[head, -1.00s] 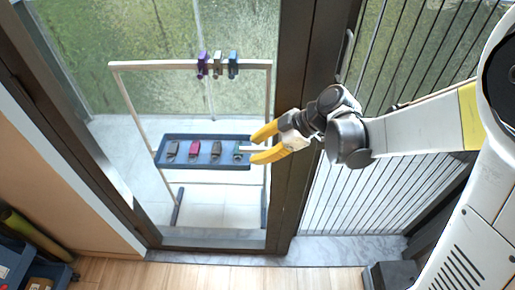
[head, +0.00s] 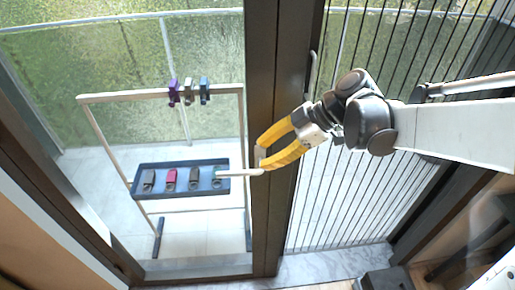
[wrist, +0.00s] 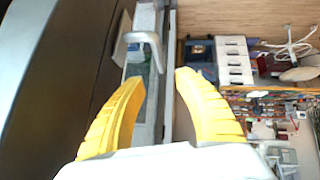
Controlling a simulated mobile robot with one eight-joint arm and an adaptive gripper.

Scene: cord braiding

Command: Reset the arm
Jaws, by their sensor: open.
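My gripper (head: 260,154) has two yellow fingers and is open and empty. In the head view it is in front of the dark door post, by the base of a pale lever handle (head: 238,173). The handle points left, just below the lower fingertip. In the wrist view my gripper (wrist: 160,80) has its fingers spread apart, and the grey handle (wrist: 142,40) shows beyond their tips. I cannot tell whether a finger touches the handle. My arm reaches in from the right.
A white rack (head: 90,99) stands behind the glass, with purple, grey and blue clips on its top bar. Its blue tray (head: 140,188) holds several clips. The dark door post (head: 268,220) is close to my gripper. A slatted panel (head: 330,210) lies to the right.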

